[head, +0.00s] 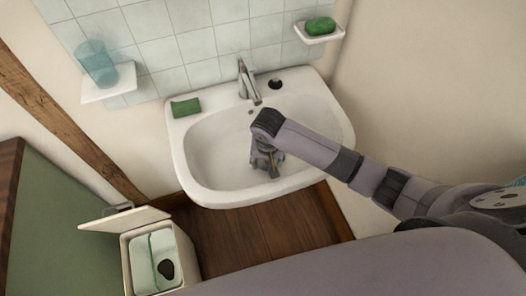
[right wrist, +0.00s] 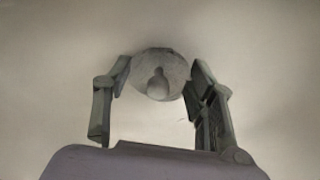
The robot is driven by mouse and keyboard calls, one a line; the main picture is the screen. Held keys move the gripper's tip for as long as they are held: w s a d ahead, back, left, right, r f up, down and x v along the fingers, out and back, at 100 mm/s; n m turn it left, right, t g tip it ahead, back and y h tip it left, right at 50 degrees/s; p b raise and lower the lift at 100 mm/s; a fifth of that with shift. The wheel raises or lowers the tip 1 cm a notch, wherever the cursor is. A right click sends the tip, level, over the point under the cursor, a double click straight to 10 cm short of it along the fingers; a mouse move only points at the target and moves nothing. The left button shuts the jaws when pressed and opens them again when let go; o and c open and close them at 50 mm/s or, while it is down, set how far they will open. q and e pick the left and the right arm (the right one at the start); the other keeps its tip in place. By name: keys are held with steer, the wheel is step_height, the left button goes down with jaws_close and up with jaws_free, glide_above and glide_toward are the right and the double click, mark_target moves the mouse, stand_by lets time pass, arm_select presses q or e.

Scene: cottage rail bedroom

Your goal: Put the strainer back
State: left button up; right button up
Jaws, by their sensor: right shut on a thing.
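The strainer (right wrist: 160,75) is a round grey disc with a small knob in its middle. It shows in the right wrist view between my two fingertips. My right gripper (right wrist: 158,78) is shut on it, with a finger on either side of the disc. In the head view my right gripper (head: 268,166) points down inside the white sink basin (head: 212,158). The strainer and the drain are hidden there behind my gripper and wrist. I cannot tell whether the strainer touches the basin floor. My left gripper is not in view.
A chrome tap (head: 245,80) stands at the sink's back, beside a dark round spot (head: 275,84). A green sponge (head: 185,108) lies on the left rim. Wall shelves hold a blue cup (head: 97,63) and green soap (head: 320,26). An open bin (head: 138,262) stands lower left.

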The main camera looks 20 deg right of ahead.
steer(key=shift+w, duration=1.85)
steer(key=shift+w+f, duration=0.2)
steer(key=shift+f, duration=0.45)
steer(key=shift+s+f, duration=0.1)
steer(key=o, duration=1)
steer(key=r, duration=0.4)
steer(key=s+r, duration=0.1)
steer(key=r, duration=0.3)
steer(key=r+p, duration=0.1)
steer(key=r, duration=0.3)
steer(key=shift+s+a, duration=0.25)
steer(key=shift+a, duration=0.1)
steer(key=shift+r, duration=0.1)
